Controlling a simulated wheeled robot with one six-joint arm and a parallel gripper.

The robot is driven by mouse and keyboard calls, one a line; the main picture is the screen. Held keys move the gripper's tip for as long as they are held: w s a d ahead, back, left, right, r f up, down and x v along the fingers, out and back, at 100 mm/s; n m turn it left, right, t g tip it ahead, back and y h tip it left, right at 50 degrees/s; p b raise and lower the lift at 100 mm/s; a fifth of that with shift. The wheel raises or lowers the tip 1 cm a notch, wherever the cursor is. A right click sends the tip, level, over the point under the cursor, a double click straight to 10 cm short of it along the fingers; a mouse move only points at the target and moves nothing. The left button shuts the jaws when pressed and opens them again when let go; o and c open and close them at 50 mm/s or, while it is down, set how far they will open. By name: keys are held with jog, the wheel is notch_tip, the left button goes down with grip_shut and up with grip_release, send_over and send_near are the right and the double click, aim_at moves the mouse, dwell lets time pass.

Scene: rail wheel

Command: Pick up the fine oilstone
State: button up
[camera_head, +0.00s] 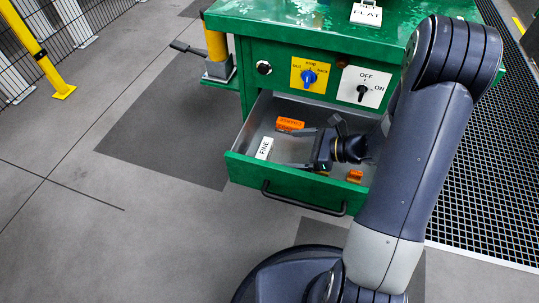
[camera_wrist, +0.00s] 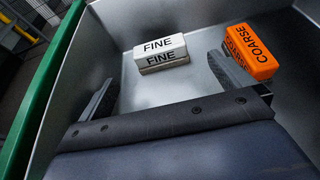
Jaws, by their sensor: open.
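The fine oilstone (camera_head: 264,148) is a white block marked FINE, lying in the open drawer near its left wall. In the wrist view the fine oilstone (camera_wrist: 161,54) shows its lettering on the top and the near side. My gripper (camera_head: 291,149) is inside the drawer, to the right of the stone, with its fingers pointing left toward it. In the wrist view my gripper (camera_wrist: 160,75) has its two dark fingers spread apart, with the stone ahead between their directions. Nothing is between the fingers. No contact with the stone shows.
An orange block marked COARSE (camera_wrist: 250,52) lies close to the right finger; it also shows in the head view (camera_head: 290,124). Another orange item (camera_head: 354,176) lies near the drawer front (camera_head: 290,187). The green cabinet top (camera_head: 290,12) overhangs the drawer's back.

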aim_at(269, 150)
jog(key=b+x, duration=0.3)
jog(key=x, duration=0.6)
jog(key=shift+a, duration=0.25)
jog(key=shift+c, duration=0.2)
jog(key=c, duration=1.1)
